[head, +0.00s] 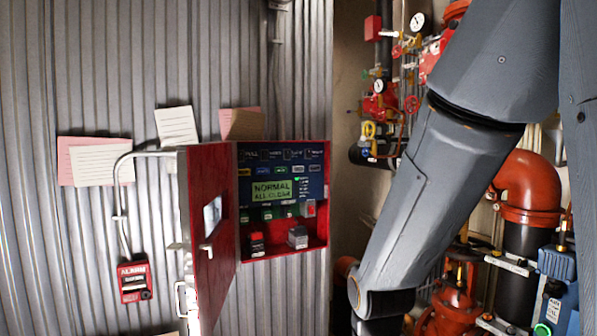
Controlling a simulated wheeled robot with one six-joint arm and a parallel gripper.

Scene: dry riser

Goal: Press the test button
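A red fire panel box (326,190) is on the corrugated metal wall, with its red door (208,225) swung open to the left. Inside is a dark blue control face with a green display (271,191) reading "NORMAL", and a second line that seems to read "ALL CLEAR". Rows of small buttons (278,212) sit above and below the display; their labels are too small to read, so I cannot tell which is the test button. Two small blocks, one red and black (256,244) and one grey (297,238), are at the box's bottom. My gripper is not in view; only my grey arm shows at right.
A red pull station (134,281) hangs on the wall at left, with a conduit (118,190) above it. Papers (100,162) are fixed to the wall. Red pipes, valves and gauges (530,190) fill the right side. The open door stands out from the wall.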

